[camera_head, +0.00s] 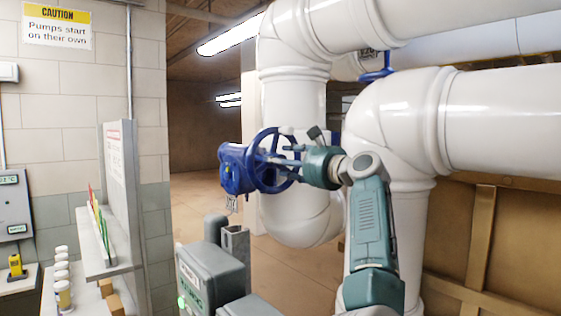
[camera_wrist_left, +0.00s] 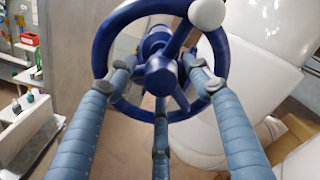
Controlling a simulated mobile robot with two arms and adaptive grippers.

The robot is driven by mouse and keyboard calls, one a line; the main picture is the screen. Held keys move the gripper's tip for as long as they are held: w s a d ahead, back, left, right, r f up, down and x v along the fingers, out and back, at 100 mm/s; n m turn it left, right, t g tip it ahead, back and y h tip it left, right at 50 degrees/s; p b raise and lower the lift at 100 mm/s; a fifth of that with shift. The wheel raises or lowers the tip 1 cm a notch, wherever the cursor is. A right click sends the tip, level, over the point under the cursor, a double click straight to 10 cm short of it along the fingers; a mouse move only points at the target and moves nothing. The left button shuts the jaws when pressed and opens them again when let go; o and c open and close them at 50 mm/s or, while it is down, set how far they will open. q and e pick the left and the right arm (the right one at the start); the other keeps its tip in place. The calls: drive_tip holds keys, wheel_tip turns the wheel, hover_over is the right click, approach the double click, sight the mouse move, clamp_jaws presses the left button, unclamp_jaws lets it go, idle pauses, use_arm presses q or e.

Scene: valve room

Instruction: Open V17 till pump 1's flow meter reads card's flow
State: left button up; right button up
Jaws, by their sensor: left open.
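A blue handwheel valve (camera_head: 272,160) is on the white pipework in the middle of the head view. A small tag hangs below it, too small to read, so I cannot tell if it is V17. My left gripper (camera_head: 292,165) is at the wheel from the right. In the left wrist view, its three blue-grey fingers (camera_wrist_left: 158,85) are spread open before the wheel (camera_wrist_left: 160,72), around its hub; contact is unclear. A white knob (camera_wrist_left: 207,14) is on the rim. My right gripper is not in view. I cannot make out a flow meter reading or the card's flow.
A second blue valve (camera_head: 377,70) is higher up, behind the pipes. A grey machine (camera_head: 208,280) with a green light stands below the wheel. At left are a caution sign (camera_head: 57,27), an upright board (camera_head: 115,165), a shelf and several white-lidded jars. Thick white pipes (camera_head: 500,118) fill the right.

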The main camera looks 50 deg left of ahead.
use_arm(q)
drive_tip(key=s+d, duration=0.1)
drive_tip(key=d, duration=1)
drive_tip(key=shift+s, duration=0.15)
